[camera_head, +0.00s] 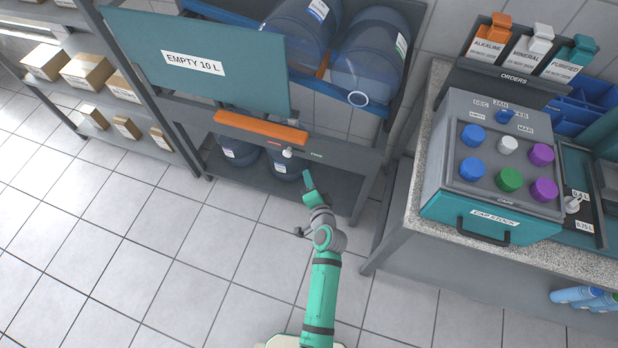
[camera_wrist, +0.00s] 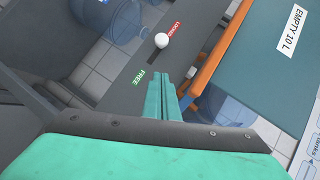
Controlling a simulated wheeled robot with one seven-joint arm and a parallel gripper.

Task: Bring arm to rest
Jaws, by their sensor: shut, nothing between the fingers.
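My arm (camera_head: 322,270) reaches forward from my base over the tiled floor toward the dark rack. My gripper (camera_head: 307,177) is shut and empty, with its green fingers together just in front of the rack's lower front bar. In the wrist view the closed fingers (camera_wrist: 163,92) point toward the bar. A white knob (camera_wrist: 161,40) sits in a dark slot there, at the end by the red LOCKED label (camera_wrist: 175,29). The green FREE label (camera_wrist: 146,78) is at the other end. The fingers appear apart from the knob, which also shows in the head view (camera_head: 287,152).
The rack carries a teal EMPTY 10 L panel (camera_head: 215,64), an orange bar (camera_head: 261,128) and large blue bottles (camera_head: 370,55). A counter (camera_head: 421,168) with a grey CAP STOCK box (camera_head: 450,125) stands right. Shelves with cartons (camera_head: 87,72) stand left. The floor (camera_head: 180,250) at lower left is clear.

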